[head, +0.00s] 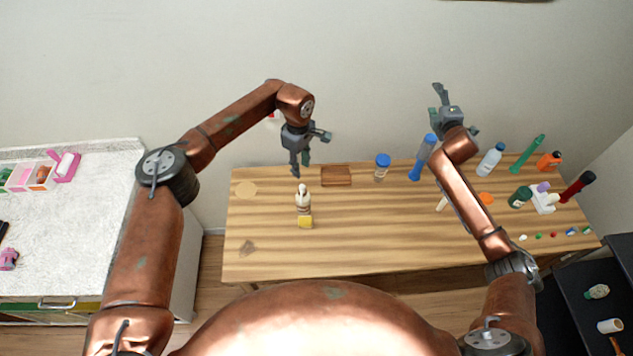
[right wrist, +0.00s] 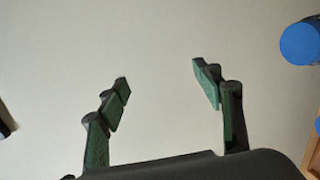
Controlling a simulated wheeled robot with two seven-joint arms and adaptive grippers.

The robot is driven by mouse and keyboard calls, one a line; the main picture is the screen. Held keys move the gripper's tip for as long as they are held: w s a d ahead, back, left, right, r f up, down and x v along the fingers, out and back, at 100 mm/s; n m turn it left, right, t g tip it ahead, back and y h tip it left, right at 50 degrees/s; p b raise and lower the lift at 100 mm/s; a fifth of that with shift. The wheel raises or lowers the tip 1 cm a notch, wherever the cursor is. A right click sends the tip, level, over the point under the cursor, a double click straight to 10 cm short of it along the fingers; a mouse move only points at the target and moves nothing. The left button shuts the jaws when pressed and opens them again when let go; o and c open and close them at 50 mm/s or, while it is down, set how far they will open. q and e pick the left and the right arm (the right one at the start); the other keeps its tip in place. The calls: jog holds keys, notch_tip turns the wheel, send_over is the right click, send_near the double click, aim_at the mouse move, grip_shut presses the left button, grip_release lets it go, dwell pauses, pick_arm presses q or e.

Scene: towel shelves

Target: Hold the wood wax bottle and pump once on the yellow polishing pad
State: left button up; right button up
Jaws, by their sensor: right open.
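A cream pump bottle with a brown band (head: 303,203), apparently the wood wax bottle, stands upright on the wooden table. The yellow polishing pad (head: 305,223) lies just in front of it, toward me. My left gripper (head: 301,170) points down above and behind the bottle; its fingers look apart and hold nothing, clear of the bottle. My right gripper (head: 438,90) is raised over the table's back edge, pointing up toward the wall. In the right wrist view its fingers (right wrist: 160,82) are wide apart with only wall between them.
A brown block (head: 336,176) and a blue-lidded jar (head: 382,166) stand to the right of the bottle. Several bottles, tools and small items crowd the table's right end. The wooden table (head: 345,245) is mostly bare at front. A white counter (head: 80,225) stands left.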

jog(key=s+a+f+m+g+y, duration=0.1)
jog(key=s+a+f+m+y, duration=0.15)
jog(key=a+f, duration=0.85)
jog(key=m+g+y, duration=0.4)
jog(key=m+y, duration=0.4)
send_near(308, 204)
jog(key=shift+n+h, duration=0.25)
jog(key=x, duration=0.5)
jog(key=shift+w, duration=0.15)
jog(key=shift+a, duration=0.35)
jog(key=x, duration=0.7)
jog(key=shift+w+a+f, duration=0.1)
jog(key=shift+w+f, duration=0.05)
